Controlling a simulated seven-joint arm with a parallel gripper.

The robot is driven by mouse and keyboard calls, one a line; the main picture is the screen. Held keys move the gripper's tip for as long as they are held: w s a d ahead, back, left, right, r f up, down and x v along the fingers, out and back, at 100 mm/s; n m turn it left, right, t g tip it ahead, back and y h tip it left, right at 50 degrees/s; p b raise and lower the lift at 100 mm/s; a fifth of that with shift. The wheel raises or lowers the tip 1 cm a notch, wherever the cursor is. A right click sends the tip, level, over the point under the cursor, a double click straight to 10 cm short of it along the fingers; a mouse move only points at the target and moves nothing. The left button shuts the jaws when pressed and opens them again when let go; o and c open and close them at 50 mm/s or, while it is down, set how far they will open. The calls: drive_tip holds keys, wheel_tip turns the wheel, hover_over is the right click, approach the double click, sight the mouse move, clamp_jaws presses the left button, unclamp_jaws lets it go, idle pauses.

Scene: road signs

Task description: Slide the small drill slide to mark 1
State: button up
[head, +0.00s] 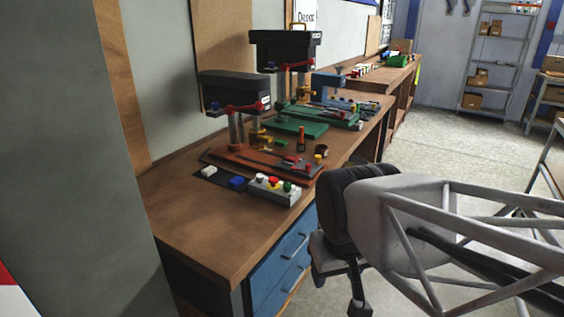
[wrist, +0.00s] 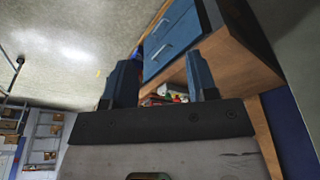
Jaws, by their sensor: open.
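The small drill (head: 234,92), with a dark head and a red lever, stands on the near part of the wooden workbench. Its reddish base plate (head: 262,163) carries small red and grey parts at the right end. The small drill slide seems to be among these parts, but I cannot make out the slide itself or its marks. My gripper shows in the wrist view with two dark blue fingers (wrist: 161,84) spread apart and nothing between them. In the head view my arm's end is to the right of the bench, in front of the drawers and apart from the drill.
A control box (head: 274,190) with coloured buttons sits at the bench's front edge. A larger drill (head: 285,50) with a green base (head: 297,128) stands behind. The near bench top (head: 205,222) is clear. Blue drawers (head: 283,262) are below. Shelves (head: 500,60) stand far back.

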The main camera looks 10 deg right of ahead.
drive_tip(key=shift+w, duration=0.1)
drive_tip(key=c, duration=0.5)
drive_tip(key=shift+w+r, duration=0.1)
drive_tip(key=shift+w, duration=0.15)
drive_tip(key=shift+c, duration=1)
drive_tip(key=w, duration=0.5)
drive_tip(key=w+d+r+m, duration=0.1)
drive_tip(key=w, duration=0.4)
drive_tip(key=w+d+r+m+t+y, duration=0.1)
drive_tip(key=w, duration=0.4)
drive_tip(key=shift+w, duration=0.3)
clamp_jaws()
drive_tip(key=w+d+f+m+t, duration=0.1)
drive_tip(key=w+d, duration=0.5)
drive_tip(key=w, duration=0.6)
drive_tip(key=w+d+f+m+t, duration=0.1)
drive_tip(key=w+d+f+m, duration=0.2)
drive_tip(key=w, duration=0.9)
drive_tip(key=w+d+f+m+t, duration=0.1)
drive_tip(key=w+d+f+m, duration=0.1)
drive_tip(key=w+d+f, duration=0.5)
drive_tip(key=w+d, duration=0.4)
drive_tip(key=w, duration=0.1)
drive_tip(key=shift+f+m+t+h, duration=0.25)
drive_tip(key=shift+m+t+h, duration=0.05)
drive_tip(key=shift+t, duration=0.1)
